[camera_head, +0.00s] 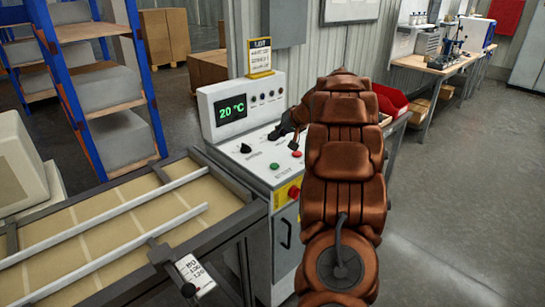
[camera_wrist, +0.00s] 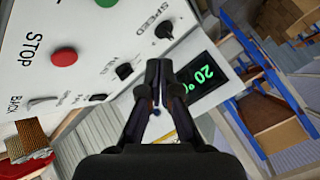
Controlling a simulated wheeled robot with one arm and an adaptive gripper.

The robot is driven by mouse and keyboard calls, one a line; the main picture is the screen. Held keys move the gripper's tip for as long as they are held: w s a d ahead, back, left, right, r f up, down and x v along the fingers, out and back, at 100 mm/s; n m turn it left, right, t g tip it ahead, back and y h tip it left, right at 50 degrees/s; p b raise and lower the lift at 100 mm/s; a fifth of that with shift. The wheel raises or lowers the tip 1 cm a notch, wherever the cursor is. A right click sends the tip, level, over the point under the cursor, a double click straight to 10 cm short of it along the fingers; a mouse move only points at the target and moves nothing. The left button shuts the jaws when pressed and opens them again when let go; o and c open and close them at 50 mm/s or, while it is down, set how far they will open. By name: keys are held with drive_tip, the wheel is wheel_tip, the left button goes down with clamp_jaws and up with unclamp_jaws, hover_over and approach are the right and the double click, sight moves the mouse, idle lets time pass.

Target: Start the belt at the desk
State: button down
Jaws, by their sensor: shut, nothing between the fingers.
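In the wrist view, the red button (camera_wrist: 65,57) is labelled STOP, the black knob (camera_wrist: 164,30) is labelled SPEED, and the green button (camera_wrist: 106,3) is cut by the top edge. My gripper (camera_head: 273,136) is shut and empty above the panel's back part; its fingertips (camera_wrist: 159,66) also show in the wrist view. Contact with the panel cannot be told.
The belt (camera_head: 95,235) with metal rails lies left of the desk. A red emergency button (camera_head: 293,192) on yellow sits on the desk's front. A sign (camera_head: 260,57) stands atop the desk. Red bins (camera_head: 388,100) are behind my arm. Open floor (camera_head: 460,190) lies right.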

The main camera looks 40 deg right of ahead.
drive_tip(key=shift+w, duration=0.1)
idle(0.3)
drive_tip(key=b, duration=0.4)
hover_over(276, 165)
wheel_tip(276, 165, down, 7)
drive_tip(key=shift+f, duration=0.2)
drive_tip(key=shift+f+b, duration=0.45)
drive_tip(key=shift+f, duration=0.25)
drive_tip(key=shift+f, duration=0.1)
idle(0.7)
drive_tip(key=shift+a+f+b, duration=0.1)
drive_tip(key=shift+f+b, duration=0.2)
drive_tip(key=shift+b, duration=0.3)
drive_tip(key=shift+f+b, duration=0.45)
drive_tip(key=shift+b, duration=0.05)
idle(0.7)
drive_tip(key=shift+r, duration=0.2)
drive_tip(key=shift+r+p, duration=0.3)
drive_tip(key=shift+r, duration=0.35)
